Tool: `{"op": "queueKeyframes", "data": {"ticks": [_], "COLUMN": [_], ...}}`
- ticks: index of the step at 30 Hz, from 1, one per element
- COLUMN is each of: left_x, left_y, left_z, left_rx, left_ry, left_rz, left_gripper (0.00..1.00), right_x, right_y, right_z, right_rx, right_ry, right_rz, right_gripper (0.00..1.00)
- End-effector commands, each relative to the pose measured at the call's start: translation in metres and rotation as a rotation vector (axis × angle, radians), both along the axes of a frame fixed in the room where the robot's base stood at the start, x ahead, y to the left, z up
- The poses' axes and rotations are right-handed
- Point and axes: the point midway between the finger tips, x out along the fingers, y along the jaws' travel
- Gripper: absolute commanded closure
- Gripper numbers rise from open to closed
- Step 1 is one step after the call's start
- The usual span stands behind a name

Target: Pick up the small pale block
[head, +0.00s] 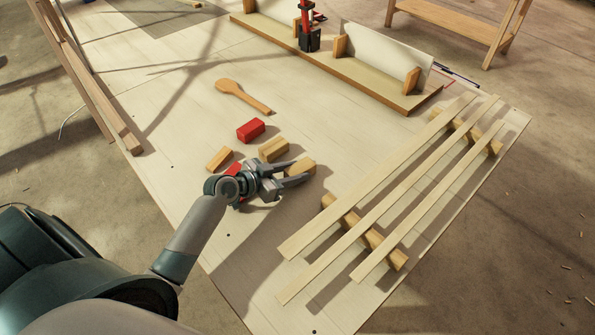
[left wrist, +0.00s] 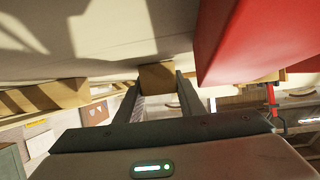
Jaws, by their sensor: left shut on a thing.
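My left gripper (head: 298,172) reaches in from the left over the table. Its fingers point right and are shut on a small pale block (head: 302,166) at their tips. In the left wrist view the block (left wrist: 157,76) sits between the two fingertips (left wrist: 158,84). I cannot tell whether it touches the tabletop. A second pale block (head: 273,149) lies just behind the fingers, and a third (head: 219,158) lies to the left. My right gripper is not in view.
A red block (head: 251,130) lies behind the pale ones; another (head: 233,169) is partly hidden by my gripper. A wooden spoon (head: 241,96) lies farther back. Long laths (head: 375,195) rest on wooden supports at right. A wooden rack (head: 335,72) stands behind.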

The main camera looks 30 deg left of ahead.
Motion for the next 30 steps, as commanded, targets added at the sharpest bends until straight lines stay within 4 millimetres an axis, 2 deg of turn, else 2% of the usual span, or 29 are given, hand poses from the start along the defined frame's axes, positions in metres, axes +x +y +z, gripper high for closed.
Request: {"op": "queueKeyframes", "data": {"ticks": [7,13,24,30], "left_x": [0.001,0.001,0.055,0.076], "left_y": [0.0,0.0,-0.045,-0.062], "left_z": [0.011,0.039,0.081,0.098], "left_rx": [0.001,0.005,-0.001,0.0], "left_ry": [-0.003,-0.007,-0.007,-0.004], "left_rz": [-0.002,-0.003,-0.002,-0.001], "left_gripper": [0.88,0.88,0.88,0.88], "right_x": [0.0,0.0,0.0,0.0], "right_y": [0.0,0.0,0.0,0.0], "right_z": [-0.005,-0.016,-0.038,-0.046], "right_rx": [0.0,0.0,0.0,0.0], "right_ry": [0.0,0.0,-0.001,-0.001], "right_rz": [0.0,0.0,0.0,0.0], "right_gripper": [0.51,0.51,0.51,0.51]}}
